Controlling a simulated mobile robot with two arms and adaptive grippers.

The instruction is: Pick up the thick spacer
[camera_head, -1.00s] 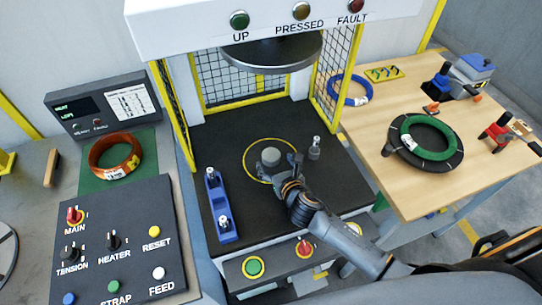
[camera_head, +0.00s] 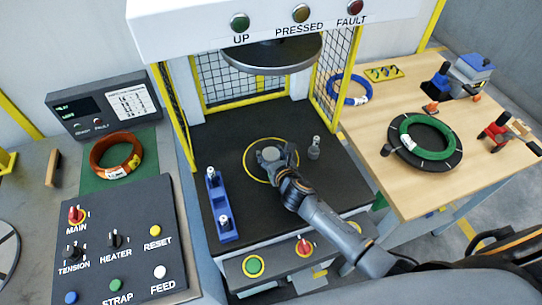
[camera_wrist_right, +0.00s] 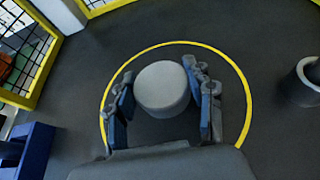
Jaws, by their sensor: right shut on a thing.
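A light grey round spacer (camera_head: 269,154) sits inside the yellow circle on the dark press bed. It also shows in the right wrist view (camera_wrist_right: 162,88), between the two fingers. My right gripper (camera_head: 277,156) is shut on this spacer, with one finger on each side. Whether the spacer touches the bed or is slightly raised is hard to tell. The fingers hide part of its sides. My left gripper is not in view.
A small grey post-like part (camera_head: 314,148) stands right of the circle. A blue holder with silver pegs (camera_head: 220,205) lies at the left. The press ram (camera_head: 272,52) hangs above the back of the bed. A wooden table (camera_head: 405,185) is at the right.

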